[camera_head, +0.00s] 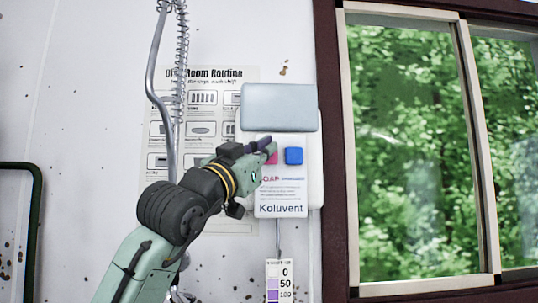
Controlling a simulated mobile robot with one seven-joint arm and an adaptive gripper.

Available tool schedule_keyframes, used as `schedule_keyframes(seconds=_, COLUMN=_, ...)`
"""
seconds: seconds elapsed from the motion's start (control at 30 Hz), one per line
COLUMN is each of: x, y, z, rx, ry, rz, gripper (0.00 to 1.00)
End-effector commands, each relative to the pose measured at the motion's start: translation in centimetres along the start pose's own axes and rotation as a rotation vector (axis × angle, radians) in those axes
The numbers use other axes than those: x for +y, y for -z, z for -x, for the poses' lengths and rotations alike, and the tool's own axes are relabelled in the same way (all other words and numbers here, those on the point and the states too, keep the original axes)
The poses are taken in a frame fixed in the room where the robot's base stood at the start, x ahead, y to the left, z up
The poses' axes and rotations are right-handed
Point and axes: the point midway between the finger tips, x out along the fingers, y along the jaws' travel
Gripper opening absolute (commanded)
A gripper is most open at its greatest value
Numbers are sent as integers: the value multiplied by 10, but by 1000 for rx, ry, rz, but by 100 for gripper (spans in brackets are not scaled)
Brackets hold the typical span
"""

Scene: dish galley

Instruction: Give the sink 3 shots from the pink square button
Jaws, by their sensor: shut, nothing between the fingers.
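The pink square button (273,158) is on the front of a white dispenser (314,170) on the wall, largely hidden behind my gripper. My gripper (268,146) is shut and empty, with its fingertips at or just in front of the pink button. I cannot tell whether they touch it. A blue square button (294,156) sits just right of the pink one and is uncovered. The dispenser has a label reading "Koluvent". The sink is not in view.
A grey box-like cover (279,107) juts out above the buttons. A scale strip (279,280) marked 0, 50, 100 hangs below. A coiled spring hose (181,60) and a poster (207,103) are at left. A window (415,150) is at right.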

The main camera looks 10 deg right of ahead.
Motion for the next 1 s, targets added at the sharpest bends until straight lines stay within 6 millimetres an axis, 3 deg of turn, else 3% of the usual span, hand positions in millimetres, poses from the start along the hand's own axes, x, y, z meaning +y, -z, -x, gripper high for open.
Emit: schedule_keyframes(seconds=1.0, x=-6, y=-4, z=-8, rx=0, ry=0, rz=0, gripper=0)
